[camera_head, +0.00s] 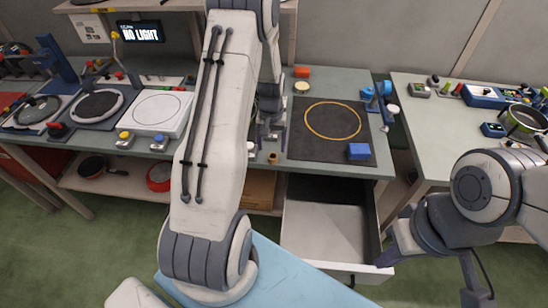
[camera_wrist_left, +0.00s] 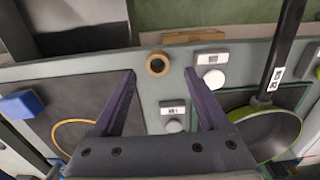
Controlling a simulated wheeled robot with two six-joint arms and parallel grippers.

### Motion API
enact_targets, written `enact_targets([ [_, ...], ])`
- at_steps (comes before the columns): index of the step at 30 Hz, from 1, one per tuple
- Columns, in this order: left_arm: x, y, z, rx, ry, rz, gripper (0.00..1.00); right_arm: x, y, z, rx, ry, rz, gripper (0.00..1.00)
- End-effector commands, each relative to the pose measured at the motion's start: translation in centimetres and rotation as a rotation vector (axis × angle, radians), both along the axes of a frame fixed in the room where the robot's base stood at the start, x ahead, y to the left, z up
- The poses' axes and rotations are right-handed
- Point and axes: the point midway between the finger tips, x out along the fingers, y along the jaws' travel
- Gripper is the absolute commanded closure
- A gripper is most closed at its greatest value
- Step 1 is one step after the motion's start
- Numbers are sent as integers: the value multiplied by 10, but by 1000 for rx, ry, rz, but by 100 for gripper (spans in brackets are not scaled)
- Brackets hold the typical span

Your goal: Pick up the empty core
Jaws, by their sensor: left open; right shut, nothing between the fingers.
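The empty core is a small brown ring (camera_wrist_left: 157,64) on the grey-green bench near its front edge. It also shows in the head view (camera_head: 272,158), just below my left gripper (camera_head: 268,138). In the left wrist view my left gripper (camera_wrist_left: 160,74) is open, with the core appearing between and slightly beyond its fingertips. The fingers do not visibly touch it. The core's hole shows, with nothing in it. My right gripper (camera_head: 386,261) is shut and empty at the front right corner of the open drawer (camera_head: 325,222); whether it touches the drawer is unclear.
A dark mat (camera_head: 310,145) with an orange ring mark and a blue block (camera_head: 359,151) lies beside the core. A green-rimmed pan (camera_wrist_left: 262,137) with a long black handle and small white devices (camera_wrist_left: 211,78) stand on the other side. My left arm hides part of the bench.

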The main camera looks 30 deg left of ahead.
Motion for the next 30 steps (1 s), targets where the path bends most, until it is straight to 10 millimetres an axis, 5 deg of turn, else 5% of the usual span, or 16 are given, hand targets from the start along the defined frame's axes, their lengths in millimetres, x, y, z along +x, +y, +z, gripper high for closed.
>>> enact_targets([
  [9, 3, -3, -41, -2, 4, 0, 23, 0, 0, 15, 0, 0, 0, 100],
  [18, 4, -3, -46, 0, 1, 0, 23, 0, 0, 15, 0, 0, 0, 100],
  [24, 4, -3, -46, 0, 1, 0, 100, 0, 0, 15, 0, 0, 0, 100],
  [30, 3, -3, -46, 0, 1, 0, 100, 0, 0, 15, 0, 0, 0, 100],
])
